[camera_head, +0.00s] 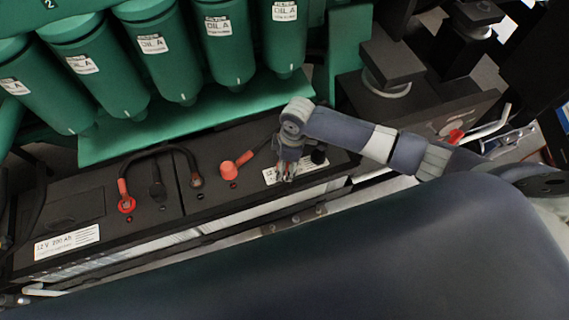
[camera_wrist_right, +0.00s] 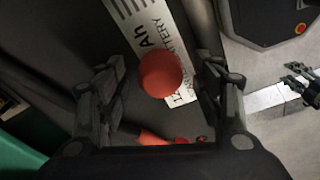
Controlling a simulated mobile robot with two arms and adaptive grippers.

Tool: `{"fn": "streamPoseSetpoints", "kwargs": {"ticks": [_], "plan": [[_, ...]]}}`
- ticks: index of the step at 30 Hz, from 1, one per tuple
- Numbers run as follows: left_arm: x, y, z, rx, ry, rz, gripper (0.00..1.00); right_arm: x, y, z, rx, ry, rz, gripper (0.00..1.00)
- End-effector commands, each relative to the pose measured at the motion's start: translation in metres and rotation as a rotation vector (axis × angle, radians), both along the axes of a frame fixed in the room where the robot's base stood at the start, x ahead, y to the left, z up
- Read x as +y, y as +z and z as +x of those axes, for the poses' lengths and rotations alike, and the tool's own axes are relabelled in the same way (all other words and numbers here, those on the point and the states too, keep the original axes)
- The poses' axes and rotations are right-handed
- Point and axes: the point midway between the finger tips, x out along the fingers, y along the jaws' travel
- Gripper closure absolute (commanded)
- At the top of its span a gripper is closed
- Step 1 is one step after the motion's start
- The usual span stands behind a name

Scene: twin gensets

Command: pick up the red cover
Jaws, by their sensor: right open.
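The red cover (camera_head: 228,170) is a small cap on the black battery, just left of the battery's white label. In the right wrist view the cover (camera_wrist_right: 160,75) is round and shows between the two fingers, with a gap on each side. My right gripper (camera_head: 287,176) is open and points down over the battery, appearing right of the cover in the head view. Its fingers (camera_wrist_right: 165,95) hold nothing. Dark jaw-like parts (camera_wrist_right: 300,85) at the right edge of the wrist view look like my left gripper; its opening is unclear.
A red cable boot (camera_wrist_right: 145,137) lies close to the cover. A second battery with a red terminal (camera_head: 126,204) and black cables is to the left. Green oil filters (camera_head: 228,45) stand behind, above a green ledge (camera_head: 190,115). A black knob (camera_head: 319,157) is right of the gripper.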

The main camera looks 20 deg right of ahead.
Motion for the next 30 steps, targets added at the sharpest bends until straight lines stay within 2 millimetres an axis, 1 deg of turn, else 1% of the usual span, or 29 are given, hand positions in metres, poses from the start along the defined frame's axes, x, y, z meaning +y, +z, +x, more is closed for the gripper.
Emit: {"fn": "streamPoseSetpoints", "kwargs": {"ticks": [3,4,9,23,26,30], "plan": [[0.0,0.0,0.0,0.0,0.0,0.0,0.6,0.0,0.0,0.0,0.0,0.0,0.0,0.39],[0.0,0.0,0.0,-0.001,0.0,0.0,0.6,0.0,0.0,0.0,0.0,0.0,0.0,0.41],[-0.001,0.0,0.0,-0.001,-0.001,-0.001,0.6,0.0,0.0,0.0,0.001,0.0,0.0,0.78],[-0.001,-0.001,0.001,-0.001,-0.001,-0.001,0.6,0.0,0.003,0.0,0.0,0.0,0.0,0.79],[-0.001,-0.003,0.001,-0.001,-0.001,-0.001,0.6,0.0,0.009,0.0,0.0,0.001,0.001,0.79],[-0.001,-0.007,0.001,-0.001,-0.001,-0.001,0.6,0.001,0.024,0.001,-0.002,0.002,0.002,0.79]]}}
